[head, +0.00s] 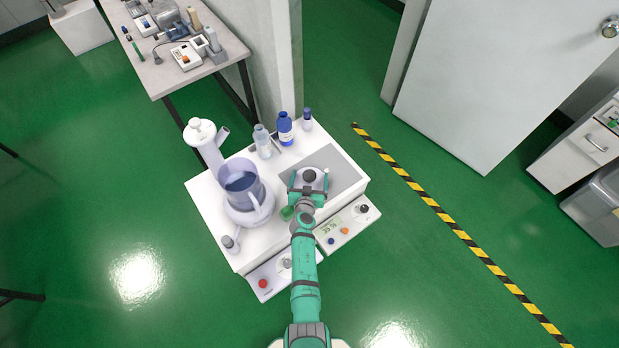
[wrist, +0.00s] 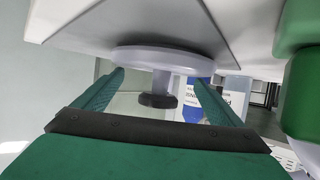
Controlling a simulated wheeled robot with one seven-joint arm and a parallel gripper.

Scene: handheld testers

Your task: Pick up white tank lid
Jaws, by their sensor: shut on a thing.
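The white tank lid (head: 317,184) is a pale round disc with a dark knob, over the grey panel on the right part of the white bench unit. In the wrist view the lid (wrist: 170,58) appears upside down, with its pale stem and dark knob between my fingers. My gripper (head: 308,184) is shut on the lid, one finger on each side; it also shows in the wrist view (wrist: 156,78). I cannot tell whether the lid touches the panel. My gripper hides part of it in the head view.
On the white unit (head: 206,199) stand a clear pitcher-like tank (head: 241,183), a white column (head: 202,138) and several bottles, one of them blue (head: 285,128). Control boxes (head: 349,222) line its front edge. Green floor (head: 420,290) is free to the right.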

